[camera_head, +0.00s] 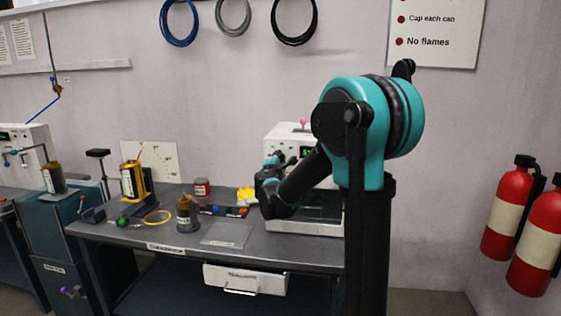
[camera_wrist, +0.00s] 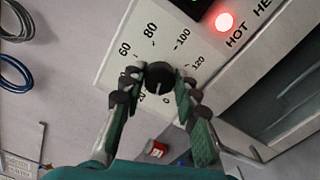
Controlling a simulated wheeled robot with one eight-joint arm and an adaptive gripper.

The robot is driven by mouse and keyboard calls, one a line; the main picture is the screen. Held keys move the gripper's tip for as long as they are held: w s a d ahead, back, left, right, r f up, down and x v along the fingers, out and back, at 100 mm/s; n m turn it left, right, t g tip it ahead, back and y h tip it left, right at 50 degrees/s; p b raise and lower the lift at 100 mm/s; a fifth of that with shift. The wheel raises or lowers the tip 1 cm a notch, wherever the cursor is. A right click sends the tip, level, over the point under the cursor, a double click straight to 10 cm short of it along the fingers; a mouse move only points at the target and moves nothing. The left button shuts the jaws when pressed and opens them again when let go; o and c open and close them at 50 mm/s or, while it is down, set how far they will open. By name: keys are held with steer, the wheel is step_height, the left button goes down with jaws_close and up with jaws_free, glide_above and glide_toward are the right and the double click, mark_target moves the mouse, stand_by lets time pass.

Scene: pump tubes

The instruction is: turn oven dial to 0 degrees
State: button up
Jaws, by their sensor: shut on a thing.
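The black round oven dial (camera_wrist: 160,75) sits on the white oven panel in the wrist view, inside a ring of numbers. Its light pointer mark faces down in the picture, toward the low end near the 0 (camera_wrist: 166,100); the exact angle is hard to tell. My gripper (camera_wrist: 157,84) has one finger on each side of the dial and is shut on it. In the head view the white oven (camera_head: 283,134) stands on the bench, and my arm hides the dial and much of its front.
A red light (camera_wrist: 224,22) glows beside the word HOT.

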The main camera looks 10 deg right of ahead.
steer(key=n, duration=0.4)
steer(key=shift+a+n, duration=0.1)
steer(key=shift+n, duration=0.2)
stand_by(0.3)
steer(key=o, duration=1.2)
steer(key=shift+c, duration=0.2)
steer(key=v, duration=1.2)
